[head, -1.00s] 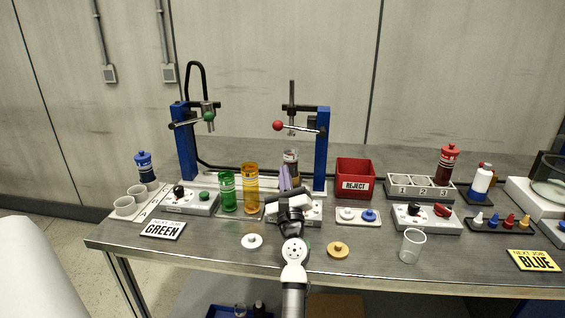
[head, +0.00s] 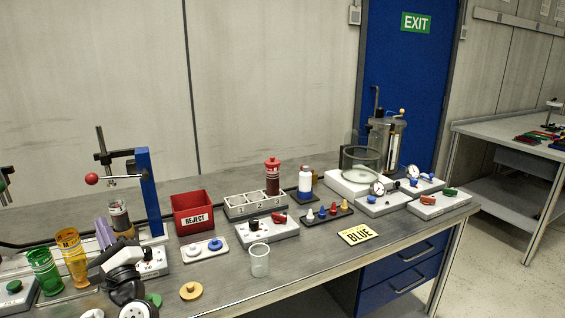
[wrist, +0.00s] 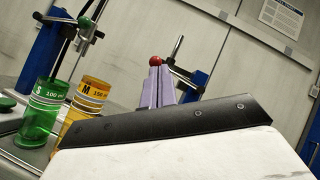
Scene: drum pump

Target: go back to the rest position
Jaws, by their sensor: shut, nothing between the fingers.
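My gripper (head: 103,222) is at the lower left of the head view, its two purple fingers pointing up and closed together with nothing between them. In the wrist view the fingers (wrist: 158,76) stand beyond the dark edge of my wrist. The green cylinder (head: 45,271) and amber cylinder (head: 73,257) stand left of the fingers. A clear container with dark contents (head: 119,215) stands just behind and right of them; I cannot tell whether they touch. My arm hides part of the bench below.
The blue press post (head: 150,190) with its red-knobbed lever (head: 92,179) rises close behind my gripper. The red reject bin (head: 192,214), an empty clear cup (head: 260,260) and an orange lid (head: 190,291) are to the right. Bare bench lies around the cup.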

